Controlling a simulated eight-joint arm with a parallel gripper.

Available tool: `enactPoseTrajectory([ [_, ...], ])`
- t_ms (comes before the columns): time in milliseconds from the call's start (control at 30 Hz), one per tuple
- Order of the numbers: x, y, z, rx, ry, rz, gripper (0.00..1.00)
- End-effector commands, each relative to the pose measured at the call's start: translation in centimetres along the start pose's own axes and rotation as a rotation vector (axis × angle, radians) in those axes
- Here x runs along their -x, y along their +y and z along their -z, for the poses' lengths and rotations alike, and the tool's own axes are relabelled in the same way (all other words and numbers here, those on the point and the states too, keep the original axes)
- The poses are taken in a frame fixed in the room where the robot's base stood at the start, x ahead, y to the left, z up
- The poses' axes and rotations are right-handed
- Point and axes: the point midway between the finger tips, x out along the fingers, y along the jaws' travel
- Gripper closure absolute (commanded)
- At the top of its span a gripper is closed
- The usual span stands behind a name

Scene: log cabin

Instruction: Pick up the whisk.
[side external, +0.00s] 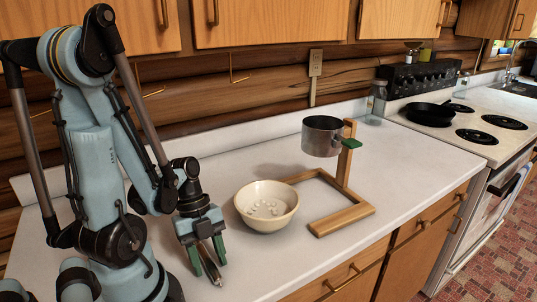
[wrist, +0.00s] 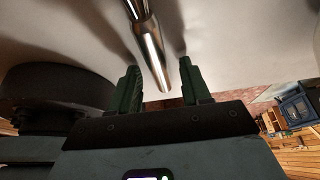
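The whisk shows as a shiny metal handle (wrist: 151,48) in the wrist view, over the white countertop. In the side external view a thin metallic piece of the whisk (side external: 209,264) shows between my green fingers, low over the counter. My gripper (side external: 210,267) is at the counter's front left, pointing down. Its fingers (wrist: 159,68) are open, one on each side of the handle, with gaps visible on both sides. I cannot tell whether the handle touches the counter.
A cream bowl (side external: 245,213) with small white pieces inside stands just right of my gripper. Further right is a wooden stand (side external: 342,216) holding a metal pot (side external: 321,138). A stove (side external: 460,140) with a black pan (side external: 430,115) is at the right. The counter's front edge is close.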

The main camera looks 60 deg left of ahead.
Motion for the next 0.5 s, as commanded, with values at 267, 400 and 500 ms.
enactPoseTrajectory([
  [267,0.01,0.00,0.00,0.000,0.000,0.000,0.96],
  [400,0.01,0.00,0.00,0.000,0.000,0.000,1.00],
  [500,0.01,0.00,0.00,0.000,0.000,0.000,1.00],
])
